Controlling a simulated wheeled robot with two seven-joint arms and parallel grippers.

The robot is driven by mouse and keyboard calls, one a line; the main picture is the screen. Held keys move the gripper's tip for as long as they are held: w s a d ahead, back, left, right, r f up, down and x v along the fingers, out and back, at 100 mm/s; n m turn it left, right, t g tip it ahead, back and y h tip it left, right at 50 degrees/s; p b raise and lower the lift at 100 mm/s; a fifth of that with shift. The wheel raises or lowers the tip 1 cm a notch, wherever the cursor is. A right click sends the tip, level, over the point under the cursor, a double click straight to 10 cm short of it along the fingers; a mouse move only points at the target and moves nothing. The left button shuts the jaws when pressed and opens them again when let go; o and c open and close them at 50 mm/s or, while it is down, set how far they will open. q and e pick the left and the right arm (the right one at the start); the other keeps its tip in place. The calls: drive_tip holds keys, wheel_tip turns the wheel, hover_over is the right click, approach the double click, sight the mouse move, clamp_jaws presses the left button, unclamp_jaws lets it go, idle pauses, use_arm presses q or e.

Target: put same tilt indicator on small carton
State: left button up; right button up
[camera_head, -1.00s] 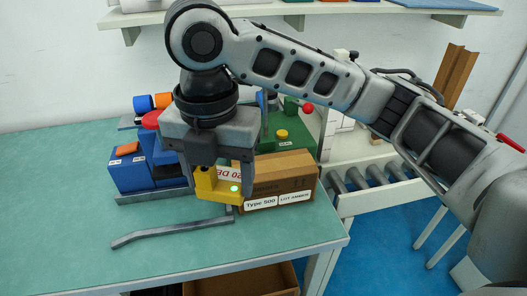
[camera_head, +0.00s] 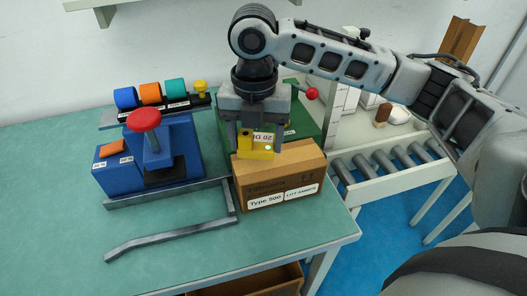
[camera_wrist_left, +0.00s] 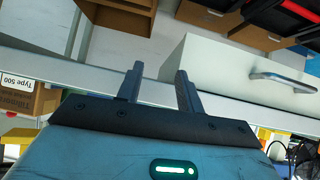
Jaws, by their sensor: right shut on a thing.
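My right gripper (camera_head: 257,140) is shut on a yellow block-like indicator (camera_head: 257,152) with a small green light and a white and red label. It holds the indicator at the top of the small brown carton (camera_head: 284,178), near its left front part. I cannot tell whether the indicator touches the carton. The carton has white labels reading "Type 500" and a lot number, and stands at the table's right end. In the left wrist view, my left gripper (camera_wrist_left: 160,88) is open and empty.
A blue fixture (camera_head: 155,160) with a red knob stands left of the carton. Behind it is a rack with blue, orange and green rolls (camera_head: 150,93). A grey bent bar (camera_head: 170,235) lies in front. A green device (camera_head: 300,120) is behind the carton. A roller conveyor (camera_head: 385,165) is at right.

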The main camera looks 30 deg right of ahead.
drive_tip(key=shift+w+d+f, duration=0.2)
drive_tip(key=shift+d+f, duration=0.2)
drive_tip(key=shift+f, duration=0.15)
use_arm(q)
drive_tip(key=shift+w+r, duration=0.3)
drive_tip(key=shift+w, duration=0.05)
use_arm(e)
drive_tip(key=shift+w+d+f, duration=0.1)
drive_tip(key=shift+d+f, duration=0.1)
drive_tip(key=shift+f, duration=0.55)
drive_tip(key=shift+w+d+f, duration=0.1)
drive_tip(key=shift+d+f, duration=0.1)
drive_tip(key=shift+f, duration=0.6)
drive_tip(key=shift+w+d+f, duration=0.1)
drive_tip(key=shift+d+f, duration=0.1)
drive_tip(key=shift+f, duration=0.55)
drive_tip(key=o, duration=1)
drive_tip(key=shift+f, duration=0.1)
use_arm(q)
drive_tip(key=shift+s+f, duration=0.1)
